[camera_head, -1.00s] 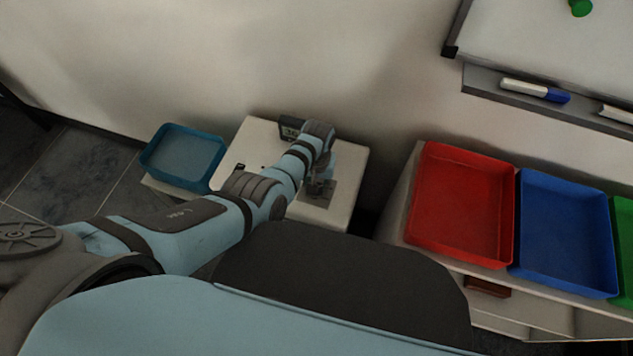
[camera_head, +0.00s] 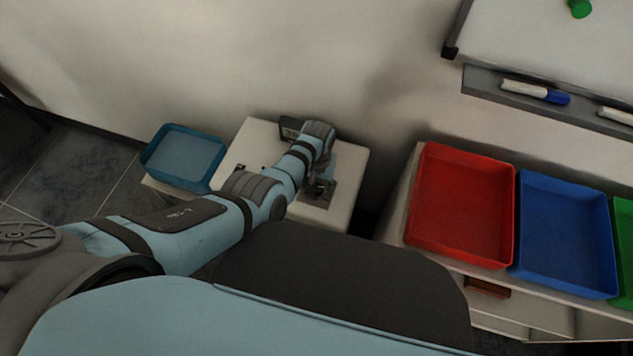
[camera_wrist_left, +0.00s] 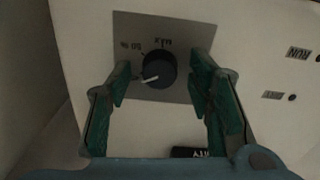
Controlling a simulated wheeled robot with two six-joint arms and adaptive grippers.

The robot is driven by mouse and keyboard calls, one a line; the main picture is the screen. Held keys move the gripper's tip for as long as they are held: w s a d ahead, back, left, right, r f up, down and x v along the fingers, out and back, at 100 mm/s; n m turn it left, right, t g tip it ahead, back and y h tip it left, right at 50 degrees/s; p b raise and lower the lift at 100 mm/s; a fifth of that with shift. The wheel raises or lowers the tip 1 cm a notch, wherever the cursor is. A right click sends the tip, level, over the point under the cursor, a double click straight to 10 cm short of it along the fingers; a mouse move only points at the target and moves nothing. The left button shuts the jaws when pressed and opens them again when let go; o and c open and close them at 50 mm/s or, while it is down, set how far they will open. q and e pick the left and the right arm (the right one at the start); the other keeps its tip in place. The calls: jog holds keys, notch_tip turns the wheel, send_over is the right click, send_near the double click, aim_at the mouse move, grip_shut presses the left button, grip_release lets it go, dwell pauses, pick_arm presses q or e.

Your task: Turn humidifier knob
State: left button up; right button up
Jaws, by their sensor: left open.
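The humidifier (camera_head: 258,137) is a white box by the wall in the head view, partly hidden by my left arm. In the left wrist view its knob (camera_wrist_left: 160,69) is dark and round with a white pointer line, on a grey plate (camera_wrist_left: 184,31) with printed marks. The pointer aims toward the lower left. My left gripper (camera_wrist_left: 163,82) is open, with one green-padded finger on each side of the knob. A gap shows between the knob and each finger. In the head view the gripper (camera_head: 321,188) is over the grey plate, and its fingers are hard to make out.
A teal tray (camera_head: 150,163) stands left of the humidifier. Red (camera_head: 425,150), blue (camera_head: 528,177) and green (camera_head: 622,205) trays sit on the shelf at right. A whiteboard (camera_head: 540,45) with a marker ledge is above. RUN (camera_wrist_left: 299,53) is printed on the humidifier.

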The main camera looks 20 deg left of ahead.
pick_arm(q)
notch_tip(320, 180, up, 12)
dwell(0.3)
dwell(0.3)
